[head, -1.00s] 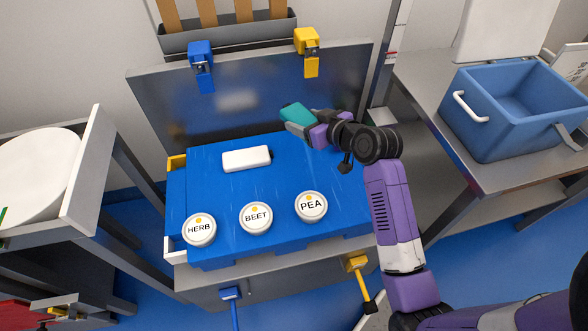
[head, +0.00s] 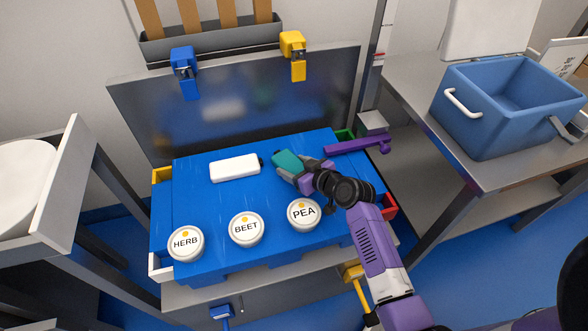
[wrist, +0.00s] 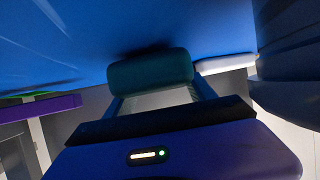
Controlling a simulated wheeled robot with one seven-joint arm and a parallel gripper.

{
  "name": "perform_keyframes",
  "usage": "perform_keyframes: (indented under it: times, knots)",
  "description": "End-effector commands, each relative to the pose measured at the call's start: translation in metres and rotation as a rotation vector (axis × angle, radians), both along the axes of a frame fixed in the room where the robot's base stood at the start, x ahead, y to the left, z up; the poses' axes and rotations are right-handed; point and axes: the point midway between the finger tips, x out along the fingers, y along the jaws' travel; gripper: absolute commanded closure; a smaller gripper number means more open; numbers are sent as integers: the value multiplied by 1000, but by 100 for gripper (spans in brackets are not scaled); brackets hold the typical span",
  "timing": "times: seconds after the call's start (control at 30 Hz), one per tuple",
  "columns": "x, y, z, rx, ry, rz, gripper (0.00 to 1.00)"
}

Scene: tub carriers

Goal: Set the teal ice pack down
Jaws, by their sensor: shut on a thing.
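The teal ice pack (head: 287,161) is between the fingers of my gripper (head: 292,171), over the right part of the blue carrier (head: 200,205). In the wrist view the ice pack (wrist: 150,70) spans the fingertips, close to the blue surface. I cannot tell whether it touches that surface. A white pack (head: 235,168) lies on the carrier to the left of the teal one. Three round tubs stand along the near side: HERB (head: 186,244), BEET (head: 246,229) and PEA (head: 304,214).
A purple handled bar (head: 352,147) lies at the carrier's far right corner. A blue cooler box (head: 490,120) stands on the right-hand bench. A steel panel (head: 235,110) with blue and yellow clamps rises behind the carrier. Bare blue surface lies between the packs and tubs.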

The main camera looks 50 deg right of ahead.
Motion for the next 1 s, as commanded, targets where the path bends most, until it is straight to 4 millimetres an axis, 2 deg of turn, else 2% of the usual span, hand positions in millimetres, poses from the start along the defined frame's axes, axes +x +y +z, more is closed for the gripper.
perform_keyframes:
  times: [0.4, 0.43, 0.53, 0.93, 1.0]
  knots:
    - [1, 0, -7, -2, -3, 0, 93]
    - [0, 0, -7, -2, -1, 0, 33]
    - [0, 0, -7, -2, -1, 0, 15]
    - [0, -1, -2, -1, -1, -1, 15]
    - [-7, 1, 0, 0, -1, -1, 15]
